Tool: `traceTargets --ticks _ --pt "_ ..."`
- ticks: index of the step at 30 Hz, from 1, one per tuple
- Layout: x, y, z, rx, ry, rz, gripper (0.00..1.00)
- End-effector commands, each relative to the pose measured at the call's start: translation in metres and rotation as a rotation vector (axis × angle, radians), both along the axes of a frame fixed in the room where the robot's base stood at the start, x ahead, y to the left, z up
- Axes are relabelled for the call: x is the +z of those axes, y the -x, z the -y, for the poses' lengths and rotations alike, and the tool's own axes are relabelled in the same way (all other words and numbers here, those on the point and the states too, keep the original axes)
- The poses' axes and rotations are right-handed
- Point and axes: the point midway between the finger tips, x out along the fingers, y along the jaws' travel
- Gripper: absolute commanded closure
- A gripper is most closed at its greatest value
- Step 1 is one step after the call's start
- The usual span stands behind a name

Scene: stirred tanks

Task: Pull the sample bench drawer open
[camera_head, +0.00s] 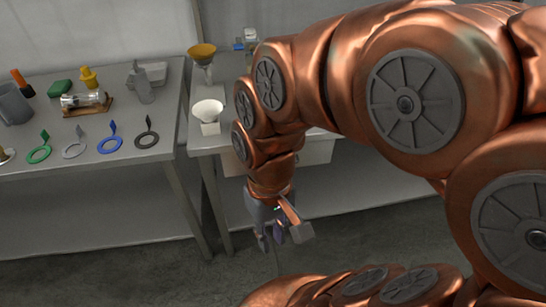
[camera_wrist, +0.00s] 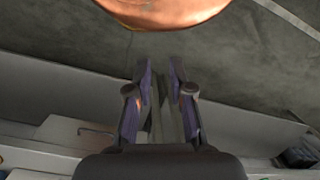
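The sample bench (camera_head: 199,140) stands right of centre in the head view, partly hidden by my arm. A pale drawer box (camera_head: 319,153) shows beneath its top on both sides of the arm; I cannot tell how far it is pulled out. In the wrist view a pale drawer front (camera_wrist: 60,130) with a thin dark bar handle (camera_wrist: 97,132) lies at the lower left. My gripper (camera_head: 272,246) hangs in front of the bench, lower than the drawer. In the wrist view its fingers (camera_wrist: 161,72) are apart with nothing between them. It is not touching the handle.
A second table (camera_head: 60,160) at the left holds coloured ring tools, a grey jug (camera_head: 13,104) and a beaker. The floor (camera_head: 150,275) in front is clear.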

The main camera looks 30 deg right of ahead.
Motion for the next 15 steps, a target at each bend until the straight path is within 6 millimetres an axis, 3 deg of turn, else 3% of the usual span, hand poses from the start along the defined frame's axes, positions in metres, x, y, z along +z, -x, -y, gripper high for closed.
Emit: traceTargets --ticks 1,8,15 --pt "-0.015 -0.011 -0.005 -0.023 -0.042 -0.01 0.79" --pt "-0.042 -0.068 -0.024 -0.158 -0.284 -0.04 0.79" --pt "-0.065 -0.138 -0.007 -0.351 -0.552 -0.034 0.79"
